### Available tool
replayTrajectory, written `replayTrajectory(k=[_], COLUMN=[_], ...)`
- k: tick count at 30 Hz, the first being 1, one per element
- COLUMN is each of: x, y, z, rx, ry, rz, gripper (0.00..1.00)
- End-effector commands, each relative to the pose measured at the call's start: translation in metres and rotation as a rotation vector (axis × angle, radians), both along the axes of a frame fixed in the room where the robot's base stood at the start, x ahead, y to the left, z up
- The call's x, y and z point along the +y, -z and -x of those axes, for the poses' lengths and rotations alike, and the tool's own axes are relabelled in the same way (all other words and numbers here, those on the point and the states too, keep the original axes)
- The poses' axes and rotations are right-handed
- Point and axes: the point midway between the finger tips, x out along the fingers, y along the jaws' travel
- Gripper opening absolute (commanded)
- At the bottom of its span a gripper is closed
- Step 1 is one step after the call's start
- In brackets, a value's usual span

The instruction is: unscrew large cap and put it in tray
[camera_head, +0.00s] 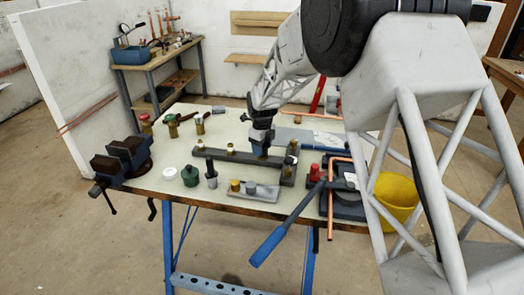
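My gripper (261,150) points down at a dark bar-shaped manifold (212,152) on the worktable. Its tip is at or just above the bar, and contact cannot be told. The fingers are small and dark, and I cannot tell whether they hold anything. A brass fitting (230,148) stands on the bar left of the gripper, and more pale or brass fittings (291,159) are at its right end. Which one is the large cap is unclear; it may be hidden by the gripper. A shallow grey tray (266,191) near the front edge holds small brass and grey pieces.
A white round lid (170,172), a green jar (190,175) and a dark upright tool (211,174) stand left of the tray. A dark vise (122,160) is at the left edge. A blue-handled bender (268,246) with copper pipe overhangs the front right. A yellow bucket (398,194) is at right.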

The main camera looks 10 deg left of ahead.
Motion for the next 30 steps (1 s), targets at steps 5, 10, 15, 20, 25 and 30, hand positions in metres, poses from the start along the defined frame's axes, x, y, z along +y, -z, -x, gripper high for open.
replayTrajectory(k=[5, 10, 15, 20, 25, 30], x=[0.0, 0.0, 0.0, 0.0, 0.0, 0.0], y=[0.0, 0.0, 0.0, -0.0001, -0.0002, -0.0003], z=[0.0, 0.0, 0.0, 0.0001, 0.0001, 0.0], rx=[0.0, 0.0, 0.0, 0.0, 0.0, 0.0], ry=[0.0, -0.006, -0.065, -0.181, -0.313, -0.444], rz=[0.0, 0.0, 0.0, 0.0, 0.0, 0.0], gripper=[0.24, 0.16, 0.16, 0.16, 0.16, 0.16])
